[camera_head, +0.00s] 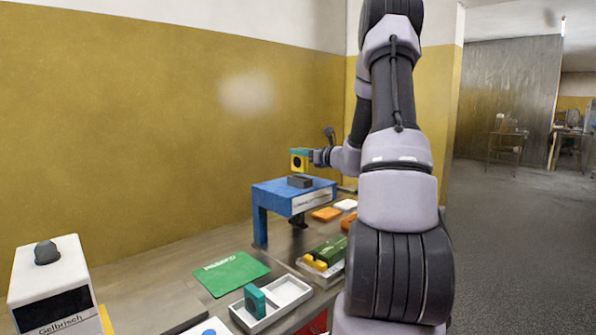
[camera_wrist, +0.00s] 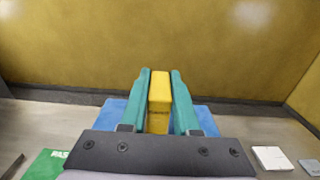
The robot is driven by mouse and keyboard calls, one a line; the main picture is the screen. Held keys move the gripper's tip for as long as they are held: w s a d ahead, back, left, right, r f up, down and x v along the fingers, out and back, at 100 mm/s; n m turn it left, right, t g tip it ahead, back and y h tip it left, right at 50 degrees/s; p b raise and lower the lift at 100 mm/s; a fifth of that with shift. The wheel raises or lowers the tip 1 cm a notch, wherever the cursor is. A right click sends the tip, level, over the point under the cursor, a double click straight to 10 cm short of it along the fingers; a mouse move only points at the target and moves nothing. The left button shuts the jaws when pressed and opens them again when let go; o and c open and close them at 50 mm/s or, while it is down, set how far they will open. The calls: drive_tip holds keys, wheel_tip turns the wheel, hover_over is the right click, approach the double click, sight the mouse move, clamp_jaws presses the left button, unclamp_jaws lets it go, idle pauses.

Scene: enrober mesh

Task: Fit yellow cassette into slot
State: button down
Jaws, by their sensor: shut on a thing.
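My gripper (camera_wrist: 160,80) has teal fingers and is shut on the yellow cassette (camera_wrist: 159,97), which stands between them. In the head view the cassette (camera_head: 298,164) shows a yellow edge and a dark round mark. It is held above the blue stand (camera_head: 273,190). A dark grey block (camera_head: 300,181), which looks like the slot holder, sits on top of the stand below the cassette. The cassette appears just above this block; I cannot tell whether they touch. The slot opening itself is not clearly visible. In the wrist view the blue stand (camera_wrist: 205,122) lies beneath the gripper.
A white tray (camera_head: 290,290) holds a teal piece (camera_head: 255,300). A green mat (camera_head: 231,273) lies left of it. A white machine (camera_head: 45,275) stands front left; the wall is behind.

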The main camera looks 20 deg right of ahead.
sight(300, 165)
drive_tip(key=shift+f, duration=2.45)
drive_tip(key=shift+f, duration=0.1)
drive_tip(key=c, duration=0.7)
unclamp_jaws()
drive_tip(key=shift+f, duration=0.1)
drive_tip(key=shift+o, duration=0.2)
